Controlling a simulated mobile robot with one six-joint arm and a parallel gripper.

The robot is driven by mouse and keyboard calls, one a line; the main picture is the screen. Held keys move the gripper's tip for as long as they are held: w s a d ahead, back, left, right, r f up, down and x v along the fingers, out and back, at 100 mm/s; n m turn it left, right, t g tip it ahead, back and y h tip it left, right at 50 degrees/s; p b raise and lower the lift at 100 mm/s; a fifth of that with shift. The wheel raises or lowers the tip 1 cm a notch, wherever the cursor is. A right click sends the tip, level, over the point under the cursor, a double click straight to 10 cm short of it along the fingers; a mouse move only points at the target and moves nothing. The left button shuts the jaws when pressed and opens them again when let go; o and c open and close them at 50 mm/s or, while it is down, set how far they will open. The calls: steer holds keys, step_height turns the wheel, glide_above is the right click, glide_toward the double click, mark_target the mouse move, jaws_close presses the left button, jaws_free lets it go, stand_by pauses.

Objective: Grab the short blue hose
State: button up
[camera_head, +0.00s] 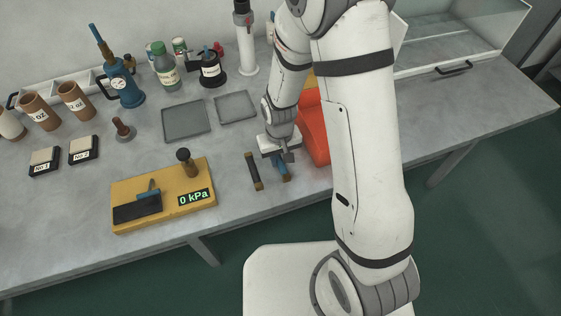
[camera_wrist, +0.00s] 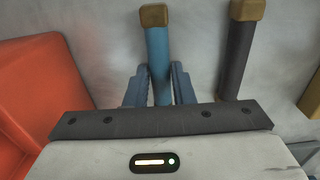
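The short blue hose (camera_wrist: 158,52) has a brown end cap and lies on the grey bench. In the head view the blue hose (camera_head: 284,174) is partly hidden under my gripper (camera_head: 278,157). In the wrist view the two blue fingers of my gripper (camera_wrist: 159,85) stand on either side of the hose, close against it with no clear gap. My gripper looks shut on the hose, which shows no clear lift off the bench. A dark hose (camera_head: 254,171) with brown ends lies beside it, apart from the fingers.
An orange-red bin (camera_head: 313,125) stands close beside my gripper. A yellow pressure gauge base (camera_head: 165,217) reading 0 kPa sits to the left. Two grey trays (camera_head: 186,121) (camera_head: 236,107) lie behind. Bare bench lies between the trays and the hoses.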

jaws_close()
steer(key=shift+r, duration=0.1)
